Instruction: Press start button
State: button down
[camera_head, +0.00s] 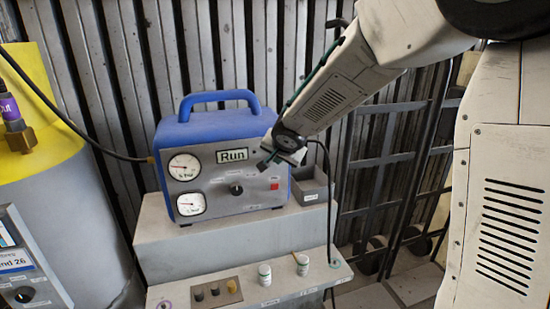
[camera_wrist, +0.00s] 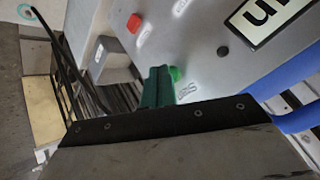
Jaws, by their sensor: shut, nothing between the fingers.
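The green start button (camera_wrist: 175,74) shows in the wrist view on the grey front panel, partly covered by my fingers, with a blurred label beside it. My gripper (camera_wrist: 157,73) has its two green fingers shut together and empty, with the tips right beside the button. I cannot tell whether they touch it. In the head view my gripper (camera_head: 268,163) is in front of the right part of the panel of the blue machine (camera_head: 215,130), and the start button is hidden there.
A red button (camera_head: 274,186) and a black knob (camera_head: 236,189) are on the same panel. A grey bin (camera_head: 313,190) stands right of the machine.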

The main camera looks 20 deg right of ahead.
jog(key=shift+s, duration=0.35)
jog(key=s, duration=0.6)
dwell(0.3)
dwell(0.7)
jog(key=s+d+n+g+h, duration=0.3)
jog(key=s+d+n+g, duration=0.3)
jog(key=s, duration=0.7)
jog(key=s+a+r+n+y, duration=0.1)
jog(key=s+r+y, duration=0.1)
jog(key=s, duration=0.9)
jog(key=s+a+r+n+g+y, duration=0.1)
jog(key=s+a+r+y, duration=0.1)
jog(key=s, duration=0.9)
jog(key=shift+r+n, duration=0.3)
jog(key=shift+r, duration=0.05)
